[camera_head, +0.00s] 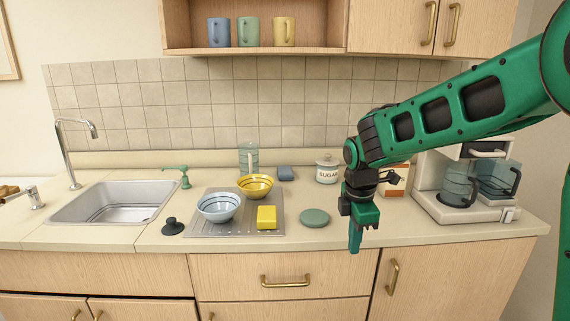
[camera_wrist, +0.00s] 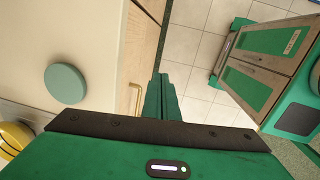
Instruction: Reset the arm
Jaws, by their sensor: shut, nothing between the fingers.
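My green arm reaches in from the right in the head view and bends down at the wrist. My gripper (camera_head: 355,249) points down at the front edge of the counter (camera_head: 335,234), right of a round green lid-like disc (camera_head: 314,218). The gripper is shut and empty. In the wrist view my gripper (camera_wrist: 162,80) shows its fingers together, over the floor in front of the cabinet, with the green disc (camera_wrist: 65,83) to the left on the counter.
A drying tray (camera_head: 240,231) holds a blue bowl (camera_head: 217,207), a yellow bowl (camera_head: 256,186) and a yellow sponge (camera_head: 267,217). A sugar jar (camera_head: 327,170), a box (camera_head: 395,181) and a coffee maker (camera_head: 464,207) stand behind and right of my gripper. The sink (camera_head: 112,202) is left.

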